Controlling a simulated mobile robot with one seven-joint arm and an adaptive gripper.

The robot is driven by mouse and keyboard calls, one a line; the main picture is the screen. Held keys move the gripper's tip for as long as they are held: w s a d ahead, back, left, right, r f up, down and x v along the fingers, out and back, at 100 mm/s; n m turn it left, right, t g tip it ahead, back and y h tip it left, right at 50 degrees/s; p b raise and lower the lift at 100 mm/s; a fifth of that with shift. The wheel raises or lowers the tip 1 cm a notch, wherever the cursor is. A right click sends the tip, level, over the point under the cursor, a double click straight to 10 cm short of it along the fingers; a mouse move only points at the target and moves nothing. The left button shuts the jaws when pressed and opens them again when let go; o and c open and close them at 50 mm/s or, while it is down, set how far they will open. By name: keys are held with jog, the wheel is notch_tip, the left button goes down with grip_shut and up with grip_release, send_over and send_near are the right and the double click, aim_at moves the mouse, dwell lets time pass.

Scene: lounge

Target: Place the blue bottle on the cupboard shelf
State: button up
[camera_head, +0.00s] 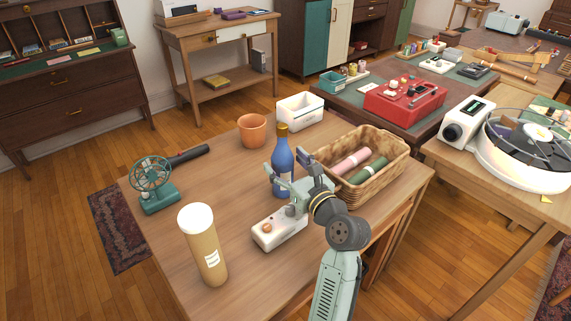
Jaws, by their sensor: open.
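The blue bottle (283,160) stands upright on the wooden table (180,237), with a gold cap and a pale label low down. My gripper (275,177) is open at the bottle's front, its fingers near the lower half. I cannot tell whether they touch the bottle or lie around it. Part of the bottle's lower right side is hidden by my gripper. A cupboard (318,35) with teal and white doors stands at the back. To its right is an open part with a shelf (359,52) holding a reddish thing.
A wicker basket (389,172) with rolls is close right of the bottle. A terracotta pot (252,131) and a white bin (299,113) stand behind it. The table's left middle is clear.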

aim_at(290, 163)
jog(key=b+v, duration=0.1)
jog(key=v, duration=0.9)
jog(key=shift+s+d, duration=0.25)
jog(key=shift+s, duration=0.1)
jog(key=shift+o, duration=0.4)
jog(key=shift+s, duration=0.2)
jog(key=p+x, duration=0.1)
jog(key=x, duration=0.1)
jog(key=p+x, duration=0.1)
jog(key=x, duration=0.2)
jog(key=p+x, duration=0.2)
jog(key=x, duration=0.1)
jog(key=shift+w+d+r, duration=0.2)
jog(key=shift+w+r, duration=0.1)
jog(key=shift+r, duration=0.1)
jog(key=x, duration=0.2)
jog(key=p+x, duration=0.1)
jog(key=x, duration=0.1)
jog(key=shift+a+r+p, duration=0.1)
jog(key=shift+a+p, duration=0.2)
jog(key=shift+a, duration=0.05)
jog(key=shift+w+a, duration=0.2)
jog(key=shift+w, duration=0.2)
jog(key=shift+c, duration=0.6)
